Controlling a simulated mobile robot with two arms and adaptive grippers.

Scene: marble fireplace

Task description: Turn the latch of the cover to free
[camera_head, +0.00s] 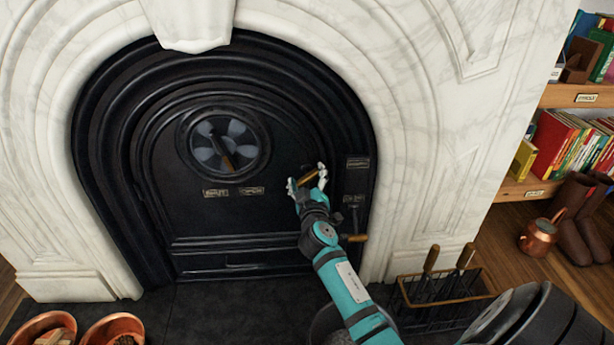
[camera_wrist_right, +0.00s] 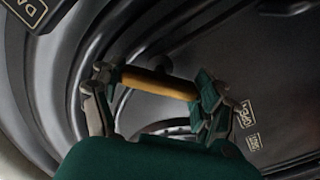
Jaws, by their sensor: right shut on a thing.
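The black arched cover (camera_head: 250,225) stands upright in the fireplace opening. The latch handle (camera_head: 308,177), a wooden grip, is at the cover's right edge and is tilted up to the right. My right gripper (camera_head: 307,182) is shut on it. The fingers hide parts of the latch. My left gripper is not in view.
A round vent (camera_head: 222,146) with a wooden handle is on the cover. A lower wooden-handled lever (camera_head: 355,238) sits below my right gripper. A wire basket (camera_head: 440,296) with tools stands at right, copper bowls (camera_head: 48,325) at lower left. Bookshelves (camera_head: 575,145) are far right.

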